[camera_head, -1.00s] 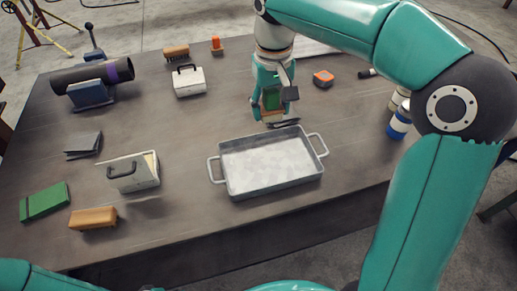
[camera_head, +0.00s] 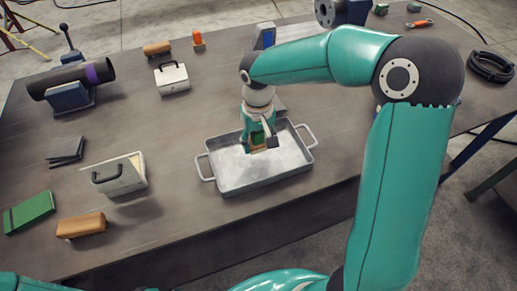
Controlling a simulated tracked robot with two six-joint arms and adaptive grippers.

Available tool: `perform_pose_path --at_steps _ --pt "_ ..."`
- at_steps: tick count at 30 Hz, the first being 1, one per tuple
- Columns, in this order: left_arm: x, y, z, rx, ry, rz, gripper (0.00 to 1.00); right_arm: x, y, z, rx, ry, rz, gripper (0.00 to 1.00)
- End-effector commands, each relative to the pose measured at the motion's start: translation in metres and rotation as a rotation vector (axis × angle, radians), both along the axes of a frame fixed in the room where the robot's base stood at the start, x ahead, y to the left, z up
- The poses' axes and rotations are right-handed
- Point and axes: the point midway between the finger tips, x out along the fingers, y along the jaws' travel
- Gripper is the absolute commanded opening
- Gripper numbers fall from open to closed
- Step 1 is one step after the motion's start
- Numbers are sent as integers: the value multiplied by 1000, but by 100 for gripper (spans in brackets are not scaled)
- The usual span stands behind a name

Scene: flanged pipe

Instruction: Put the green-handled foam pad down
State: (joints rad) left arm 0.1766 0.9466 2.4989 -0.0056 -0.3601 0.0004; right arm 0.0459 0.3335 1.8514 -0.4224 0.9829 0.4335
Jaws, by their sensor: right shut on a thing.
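My right gripper (camera_head: 258,141) is shut on the green-handled foam pad (camera_head: 256,136) and points down over the grey metal tray (camera_head: 225,187). The pad's green part shows between the fingers; its lower part is mostly hidden, with a brownish bit showing below. I cannot tell whether the pad touches the pale floor of the tray. My left gripper is out of view.
Left of the tray are a white box with a black handle (camera_head: 128,177), a tan block (camera_head: 81,225), a green book (camera_head: 30,212) and a dark pipe (camera_head: 72,80) on a stand. Another white box (camera_head: 172,79) stands farther back.

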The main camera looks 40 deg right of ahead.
Motion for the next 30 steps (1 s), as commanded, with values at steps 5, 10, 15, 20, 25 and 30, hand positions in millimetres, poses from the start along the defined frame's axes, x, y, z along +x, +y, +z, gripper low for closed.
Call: perform_pose_path --at_steps 5,10,15,20,25,30 --pt "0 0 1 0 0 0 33 -1 0 -24 -1 5 0 27" --pt "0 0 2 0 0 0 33 -1 0 -40 0 2 1 27" --pt "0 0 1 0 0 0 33 0 0 -41 0 1 1 27" --pt "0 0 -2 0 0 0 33 0 0 -44 0 1 1 27" --pt "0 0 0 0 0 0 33 0 1 -42 0 1 2 80" --pt "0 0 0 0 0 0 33 0 1 -42 0 1 2 80"
